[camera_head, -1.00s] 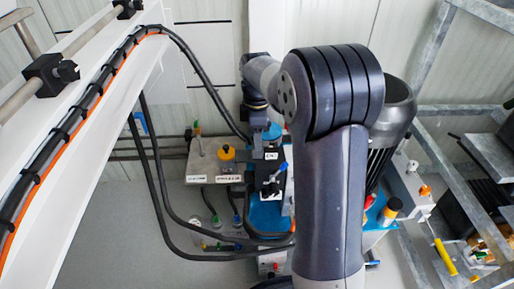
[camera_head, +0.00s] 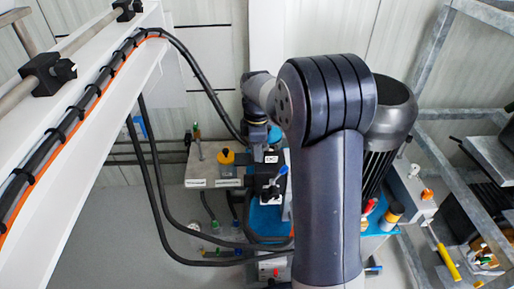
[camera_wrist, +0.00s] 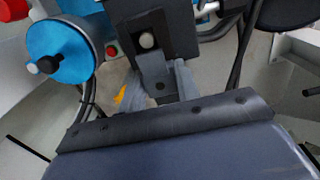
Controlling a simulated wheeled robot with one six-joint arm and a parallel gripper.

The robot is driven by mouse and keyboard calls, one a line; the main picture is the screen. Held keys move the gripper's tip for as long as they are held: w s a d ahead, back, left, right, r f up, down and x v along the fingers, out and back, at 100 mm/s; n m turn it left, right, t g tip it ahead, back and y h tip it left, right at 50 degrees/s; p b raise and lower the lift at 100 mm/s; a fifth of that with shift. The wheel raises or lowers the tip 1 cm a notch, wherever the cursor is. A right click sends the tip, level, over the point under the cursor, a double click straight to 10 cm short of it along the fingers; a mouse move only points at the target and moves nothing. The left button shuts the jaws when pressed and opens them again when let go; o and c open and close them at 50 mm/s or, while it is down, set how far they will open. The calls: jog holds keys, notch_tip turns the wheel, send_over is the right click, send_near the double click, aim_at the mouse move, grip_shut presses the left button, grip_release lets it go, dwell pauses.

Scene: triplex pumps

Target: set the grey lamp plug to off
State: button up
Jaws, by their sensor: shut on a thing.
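In the wrist view, a pale grey round knob (camera_wrist: 147,40) sits on the face of a dark box (camera_wrist: 176,28). My gripper (camera_wrist: 152,56) is at this knob, its grey fingers shut on it. The fingers hide part of the knob, so its exact turn is not clear, and I cannot confirm from its look that it is the lamp plug. In the head view, my arm reaches over the pump unit and its wrist comes down near a dark labelled box (camera_head: 269,167). The fingertips cannot be made out there.
A blue cylinder (camera_wrist: 66,45) with black and white knobs is left of the dark box. Black hoses (camera_head: 155,190) hang left of the pump. A dark motor (camera_head: 388,112) stands close right of my arm. A steel frame (camera_head: 440,100) is farther right.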

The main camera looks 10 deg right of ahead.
grip_shut()
jog(key=a, duration=0.1)
jog(key=a+p, duration=0.2)
jog(key=shift+w+r, duration=0.15)
jog(key=shift+w, duration=0.1)
jog(key=shift+w+a, duration=0.1)
jog(key=shift+a, duration=0.3)
jog(key=o, duration=0.7)
grip_release()
